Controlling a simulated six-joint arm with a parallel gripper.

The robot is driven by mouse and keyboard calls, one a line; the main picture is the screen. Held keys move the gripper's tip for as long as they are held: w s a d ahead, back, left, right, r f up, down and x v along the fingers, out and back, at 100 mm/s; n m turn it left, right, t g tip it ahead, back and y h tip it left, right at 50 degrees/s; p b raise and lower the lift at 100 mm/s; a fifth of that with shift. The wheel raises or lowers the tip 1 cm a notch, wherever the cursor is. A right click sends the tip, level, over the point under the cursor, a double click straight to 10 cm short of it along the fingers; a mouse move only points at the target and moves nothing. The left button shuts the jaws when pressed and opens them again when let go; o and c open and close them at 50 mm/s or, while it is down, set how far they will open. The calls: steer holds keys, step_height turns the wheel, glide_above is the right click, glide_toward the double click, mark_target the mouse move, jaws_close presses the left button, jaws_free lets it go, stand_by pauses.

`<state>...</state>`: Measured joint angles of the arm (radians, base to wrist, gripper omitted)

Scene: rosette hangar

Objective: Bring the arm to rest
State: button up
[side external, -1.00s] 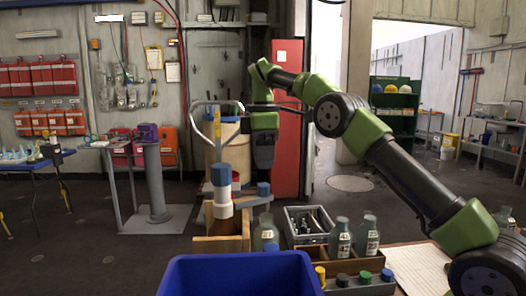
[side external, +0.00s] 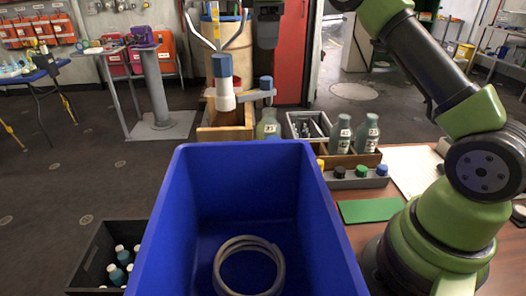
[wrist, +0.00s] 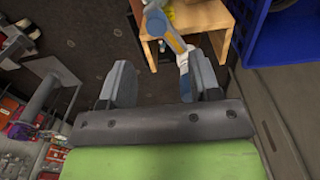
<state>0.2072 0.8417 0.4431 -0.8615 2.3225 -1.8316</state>
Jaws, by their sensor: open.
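My gripper (side external: 266,28) shows as a dark block at the top of the side external view, partly cut off by the frame edge. It hangs above and behind the wooden box (side external: 225,133). In the wrist view my gripper (wrist: 150,85) is open, with its two grey fingers wide apart and nothing held between them. A blue-capped white and brown column (side external: 223,85) rises from the wooden box. It stands below and left of my gripper in the side view.
A blue bin (side external: 183,200) with a grey coil (side external: 220,262) inside stands in front. Grey-green bottles (side external: 340,135), a small crate (side external: 308,122) and a green mat (side external: 370,211) lie to the right. A dark crate (side external: 90,255) with bottles sits low left. Open floor lies at left.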

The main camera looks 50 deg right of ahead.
steer(key=s+a+r+m+t, duration=0.2)
steer(key=s+a+r+m, duration=0.1)
steer(key=s, duration=0.3)
steer(key=s+a+r+m+t, duration=0.1)
steer(key=s+a+r+m, duration=0.1)
steer(key=s+a+r, duration=0.3)
steer(key=s+a+f+m+t+y, duration=0.1)
steer(key=s+f+m+t, duration=0.1)
steer(key=s+f+m, duration=0.2)
steer(key=s+a+f+m+t+y, duration=0.1)
steer(key=s+a+f+m+t, duration=0.1)
steer(key=s, duration=0.7)
step_height(320, 180, down, 3)
steer(key=shift+s+r+m, duration=0.15)
steer(key=shift+s+m, duration=0.2)
steer(key=shift+m, duration=0.55)
